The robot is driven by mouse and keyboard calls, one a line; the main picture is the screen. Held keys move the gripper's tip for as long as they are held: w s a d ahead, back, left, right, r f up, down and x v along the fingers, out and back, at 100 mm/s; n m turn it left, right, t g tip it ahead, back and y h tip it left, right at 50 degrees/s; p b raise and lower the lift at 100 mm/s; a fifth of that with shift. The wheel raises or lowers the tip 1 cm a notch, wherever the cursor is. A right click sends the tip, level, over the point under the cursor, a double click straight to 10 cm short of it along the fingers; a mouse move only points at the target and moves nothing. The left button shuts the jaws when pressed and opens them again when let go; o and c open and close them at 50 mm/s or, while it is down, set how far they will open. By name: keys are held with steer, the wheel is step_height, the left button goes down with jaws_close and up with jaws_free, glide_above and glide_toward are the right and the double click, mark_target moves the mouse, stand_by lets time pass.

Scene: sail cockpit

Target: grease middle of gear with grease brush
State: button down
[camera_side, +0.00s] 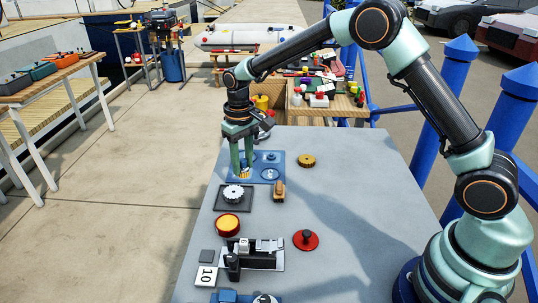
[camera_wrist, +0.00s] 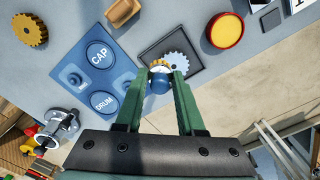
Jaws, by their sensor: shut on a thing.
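The pale toothed gear (camera_side: 233,193) lies flat on a dark square tray (camera_side: 221,206) near the table's left edge. In the wrist view the gear (camera_wrist: 178,65) is just beyond my fingertips, partly covered by the brush. My gripper (camera_side: 242,168) points down and is shut on the grease brush (camera_wrist: 159,80). The brush has a blue body and tan bristles (camera_side: 244,174). In the side view it hangs beside the far edge of the tray, over the left part of the blue board. The bristles appear apart from the gear; their exact height is unclear.
The blue board (camera_side: 276,156) has round places marked CAP and DRUM. A brass gear (camera_side: 306,160), a brown block (camera_side: 279,191), a yellow tub with red rim (camera_side: 228,225), a red knobbed disc (camera_side: 306,240) and a black fixture (camera_side: 250,256) stand around. The table's right side is clear.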

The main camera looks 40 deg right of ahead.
mark_target(245, 177)
steer(key=shift+f, duration=1.95)
steer(key=shift+w+a+f, duration=0.25)
steer(key=shift+a+f, duration=0.25)
steer(key=shift+f, duration=0.05)
steer(key=shift+w+a, duration=0.35)
steer(key=shift+a, duration=0.4)
steer(key=shift+w+a, duration=0.35)
steer(key=shift+a, duration=0.4)
steer(key=shift+w+a, duration=0.35)
steer(key=shift+a, duration=0.4)
steer(key=shift+s+d, duration=0.45)
steer(key=shift+d, duration=0.5)
steer(key=shift+s+d, duration=0.5)
steer(key=shift+d, duration=0.45)
steer(key=shift+s+d, duration=0.45)
steer(key=shift+d, duration=0.5)
steer(key=w+a, duration=0.1)
steer(key=a, duration=0.1)
steer(key=w+a, duration=0.1)
steer(key=a, duration=0.2)
steer(key=shift+w+a, duration=0.4)
steer(key=shift+s+d, duration=0.45)
steer(key=shift+d, duration=0.5)
steer(key=shift+s+d, duration=0.45)
steer(key=shift+d, duration=0.55)
steer(key=shift+s+d, duration=0.45)
steer(key=shift+d, duration=0.5)
steer(key=shift+a+r, duration=0.1)
steer(key=shift+r, duration=3.95)
